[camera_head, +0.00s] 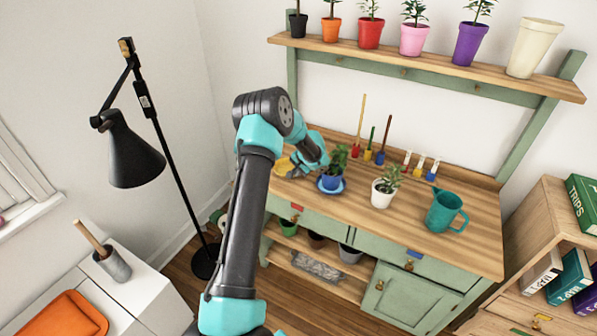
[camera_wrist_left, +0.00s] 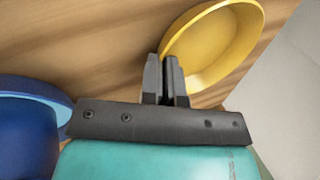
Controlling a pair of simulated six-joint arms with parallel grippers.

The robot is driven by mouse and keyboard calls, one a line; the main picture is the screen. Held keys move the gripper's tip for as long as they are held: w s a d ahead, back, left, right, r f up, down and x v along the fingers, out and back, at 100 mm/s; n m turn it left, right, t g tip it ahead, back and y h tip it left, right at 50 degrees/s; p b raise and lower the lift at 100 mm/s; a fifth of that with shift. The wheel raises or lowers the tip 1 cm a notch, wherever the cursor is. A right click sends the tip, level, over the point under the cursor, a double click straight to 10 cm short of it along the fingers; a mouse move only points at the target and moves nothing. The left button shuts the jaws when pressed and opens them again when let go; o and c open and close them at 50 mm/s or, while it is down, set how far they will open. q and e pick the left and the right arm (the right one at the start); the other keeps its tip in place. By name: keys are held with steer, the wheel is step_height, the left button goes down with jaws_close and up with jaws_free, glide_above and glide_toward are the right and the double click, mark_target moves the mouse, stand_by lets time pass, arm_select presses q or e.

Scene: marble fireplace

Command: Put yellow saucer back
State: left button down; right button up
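The yellow saucer (camera_head: 283,166) is at the left end of the wooden bench top in the head view, partly hidden by my left gripper. In the left wrist view the yellow saucer (camera_wrist_left: 215,45) is large at the upper right, its inside showing. My left gripper (camera_head: 293,174) reaches down beside the blue pot. In the left wrist view its two fingers (camera_wrist_left: 166,75) are close together at the saucer's near rim, apparently pinching it. I cannot tell whether the saucer touches the bench. My right gripper is in neither view.
A blue pot with a plant (camera_head: 333,176) stands on a blue saucer (camera_head: 331,187) just right of the gripper. A white pot (camera_head: 382,194) and teal jug (camera_head: 443,210) stand farther right. A black lamp (camera_head: 133,155) stands left of the bench (camera_head: 320,208).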

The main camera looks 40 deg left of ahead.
arm_select(q)
steer(key=c, duration=1.4)
jaws_free()
steer(key=shift+o, duration=0.2)
steer(key=v, duration=1.2)
steer(key=shift+r, duration=0.1)
